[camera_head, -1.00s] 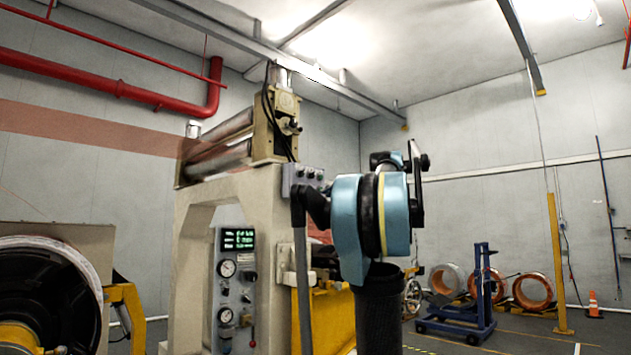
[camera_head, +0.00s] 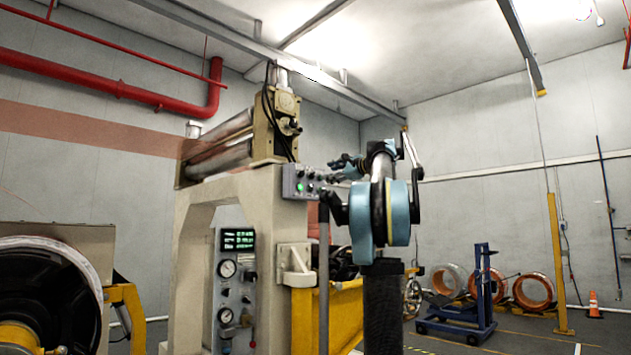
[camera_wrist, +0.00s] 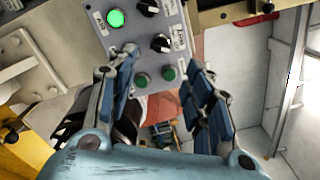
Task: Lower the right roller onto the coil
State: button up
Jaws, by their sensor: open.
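A grey control box (camera_head: 305,183) with knobs and buttons is mounted on the right side of the cream machine frame. Its green button (camera_head: 299,187) is lit; it also shows at the upper left in the wrist view (camera_wrist: 116,18). My gripper (camera_head: 343,168) is just right of the box, empty. Metal rollers (camera_head: 222,145) lie atop the frame; I cannot tell which is the right roller. The coil under it is not clearly visible.
A large drum (camera_head: 45,300) stands at left. A blue cart (camera_head: 470,310) and copper coils (camera_head: 535,290) stand at right, with a yellow post (camera_head: 559,260). Open floor lies at lower right.

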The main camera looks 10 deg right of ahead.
aim_at(313, 175)
jog(key=x, duration=0.9)
jog(key=shift+w+a, duration=0.15)
jog(key=shift+w, duration=0.05)
jog(key=shift+c, duration=0.3)
jog(key=c, duration=1)
